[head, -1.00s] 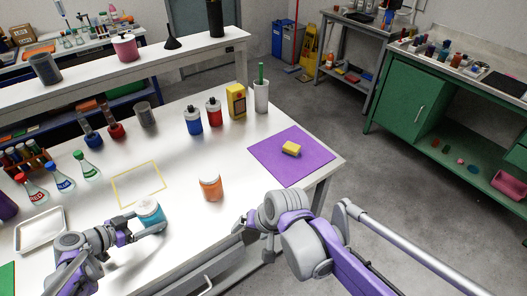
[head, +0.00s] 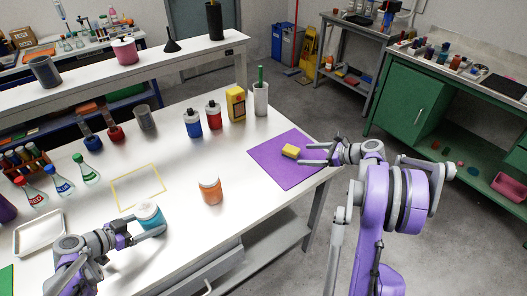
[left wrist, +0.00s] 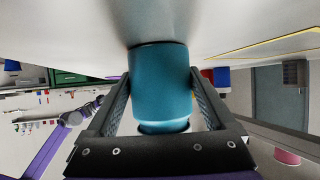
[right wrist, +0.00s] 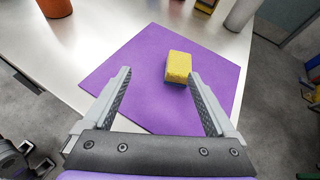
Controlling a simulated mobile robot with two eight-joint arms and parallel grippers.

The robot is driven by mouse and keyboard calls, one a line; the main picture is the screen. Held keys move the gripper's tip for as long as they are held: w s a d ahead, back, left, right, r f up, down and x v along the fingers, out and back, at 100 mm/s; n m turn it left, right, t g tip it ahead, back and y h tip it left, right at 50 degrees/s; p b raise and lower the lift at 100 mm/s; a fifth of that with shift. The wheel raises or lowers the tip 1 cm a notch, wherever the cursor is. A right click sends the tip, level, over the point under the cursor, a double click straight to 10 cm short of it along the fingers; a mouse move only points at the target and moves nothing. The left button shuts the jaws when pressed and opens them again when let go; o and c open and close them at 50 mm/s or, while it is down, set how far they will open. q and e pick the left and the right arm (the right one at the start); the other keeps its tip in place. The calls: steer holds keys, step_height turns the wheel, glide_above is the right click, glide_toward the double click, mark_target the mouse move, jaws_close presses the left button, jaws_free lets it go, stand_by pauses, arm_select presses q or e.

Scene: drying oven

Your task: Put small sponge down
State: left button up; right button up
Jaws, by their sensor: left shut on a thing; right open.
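The small yellow sponge (head: 291,151) lies on the purple mat (head: 272,166) at the right end of the white table. My right gripper (head: 318,153) is open and empty at the mat's right edge, pointing at the sponge. In the right wrist view the sponge (right wrist: 178,67) sits beyond the open fingertips, nearer the right finger, and does not appear to be held. My left gripper (head: 146,228) is shut on a teal jar (head: 150,216). In the left wrist view the jar (left wrist: 160,85) is between both fingers.
Behind the mat stand a yellow box (head: 236,103), a white cup with a green item (head: 261,99) and red and blue bottles. A yellow outlined rectangle (head: 138,187) is empty. A white tray (head: 39,234) lies at left.

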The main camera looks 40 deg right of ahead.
mark_target(296, 151)
steer(key=d, duration=0.1)
steer(key=s+d+m, duration=0.1)
steer(key=d, duration=0.1)
steer(key=shift+f+t, duration=0.2)
steer(key=shift+t, duration=0.2)
steer(key=shift+w+f+m, duration=0.15)
steer(key=shift+w+m, duration=0.15)
steer(key=shift+w, duration=0.05)
steer(key=x, duration=0.5)
steer(key=shift+w+a+f, duration=0.1)
steer(key=shift+w+f, duration=0.05)
steer(key=shift+w, duration=0.2)
steer(key=shift+d+x, duration=0.2)
steer(key=shift+x, duration=1.15)
steer(key=shift+d+x, duration=0.2)
steer(key=shift+x, duration=1.15)
steer(key=shift+f, duration=0.1)
jaws_close()
